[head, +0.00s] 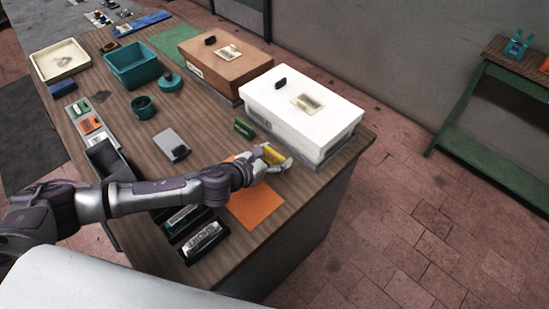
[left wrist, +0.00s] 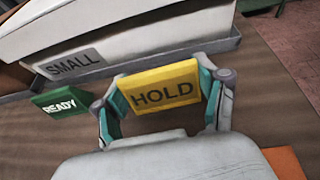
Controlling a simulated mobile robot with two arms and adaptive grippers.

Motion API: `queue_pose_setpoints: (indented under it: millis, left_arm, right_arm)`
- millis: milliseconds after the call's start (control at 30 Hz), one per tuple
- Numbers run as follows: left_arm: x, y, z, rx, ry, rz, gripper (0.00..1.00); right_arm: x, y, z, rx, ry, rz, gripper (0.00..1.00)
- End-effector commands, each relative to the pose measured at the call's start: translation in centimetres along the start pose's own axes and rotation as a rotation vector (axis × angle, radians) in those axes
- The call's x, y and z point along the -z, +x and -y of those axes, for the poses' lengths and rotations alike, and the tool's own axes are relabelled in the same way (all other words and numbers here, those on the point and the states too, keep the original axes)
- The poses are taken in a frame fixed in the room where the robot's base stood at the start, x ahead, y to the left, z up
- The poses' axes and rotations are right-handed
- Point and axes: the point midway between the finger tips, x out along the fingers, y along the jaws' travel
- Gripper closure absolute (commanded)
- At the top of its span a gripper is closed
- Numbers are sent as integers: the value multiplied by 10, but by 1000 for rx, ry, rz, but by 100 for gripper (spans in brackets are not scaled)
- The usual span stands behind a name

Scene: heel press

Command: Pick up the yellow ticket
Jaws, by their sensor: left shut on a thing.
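The yellow ticket (left wrist: 161,87) reads "HOLD" and sits between the two fingers of my left gripper (left wrist: 162,92) in the left wrist view. The gripper is shut on it, with a finger at each side edge. In the head view the ticket (head: 272,154) shows as a small yellow patch at my left gripper (head: 276,158), in front of the white box. I cannot tell whether the ticket touches the table. My right gripper is not in view.
The white box (head: 303,105), labelled "SMALL", stands just behind the ticket. A green "READY" ticket (left wrist: 60,104) is at its left. An orange mat (head: 257,207) lies in front. A brown box (head: 222,60) is further back.

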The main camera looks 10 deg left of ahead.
Motion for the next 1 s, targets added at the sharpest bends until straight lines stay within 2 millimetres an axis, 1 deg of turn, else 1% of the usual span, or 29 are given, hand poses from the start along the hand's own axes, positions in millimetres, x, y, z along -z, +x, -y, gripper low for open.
queue_pose_setpoints:
  millis: [33,133,200,400,500,600,700,800,1000]
  left_arm:
    - [-10,-4,-1,-1,4,3,42]
    - [-29,-11,-1,0,4,5,42]
    - [-35,-12,19,7,0,4,42]
    - [-62,-17,64,7,0,6,42]
    - [-72,-19,82,6,0,4,42]
    - [-81,-22,97,5,2,3,42]
    - [-87,-22,107,3,1,2,42]
    - [-91,-24,113,2,2,1,42]
    - [-94,-26,116,-5,-2,-1,42]
  right_arm:
    - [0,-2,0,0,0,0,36]
    - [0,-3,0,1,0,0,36]
    - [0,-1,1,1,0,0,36]
    - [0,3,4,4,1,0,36]
    - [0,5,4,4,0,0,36]
    - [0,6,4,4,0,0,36]
    - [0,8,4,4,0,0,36]
    - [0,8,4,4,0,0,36]
    - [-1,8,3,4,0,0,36]
